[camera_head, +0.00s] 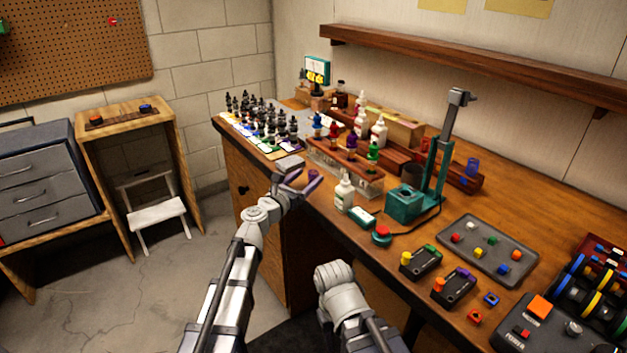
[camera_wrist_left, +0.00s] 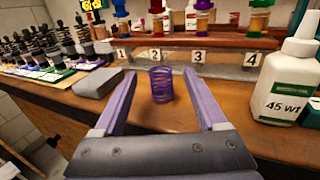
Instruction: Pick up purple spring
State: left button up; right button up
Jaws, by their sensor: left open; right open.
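The purple spring (camera_wrist_left: 160,85) stands upright on the wooden bench in the left wrist view, in front of the numbered rack. In the head view, the purple spring (camera_head: 313,174) is small and partly hidden by my gripper. My left gripper (camera_head: 297,181) is open at the bench's front edge. In the left wrist view, its two purple fingers (camera_wrist_left: 160,74) lie on either side of the spring, with visible gaps on both sides. My right arm shows low in the head view, but I see no fingers on it.
The numbered rack (camera_wrist_left: 225,66) with shock absorbers stands just behind the spring. A white bottle (camera_wrist_left: 288,88) stands close to the right finger, and a grey block (camera_wrist_left: 97,83) lies beside the left finger. A green press (camera_head: 405,202) stands farther right.

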aim_at(310, 176)
pick_arm(q)
jog(key=x, duration=0.4)
jog(key=shift+f, duration=0.25)
grip_shut()
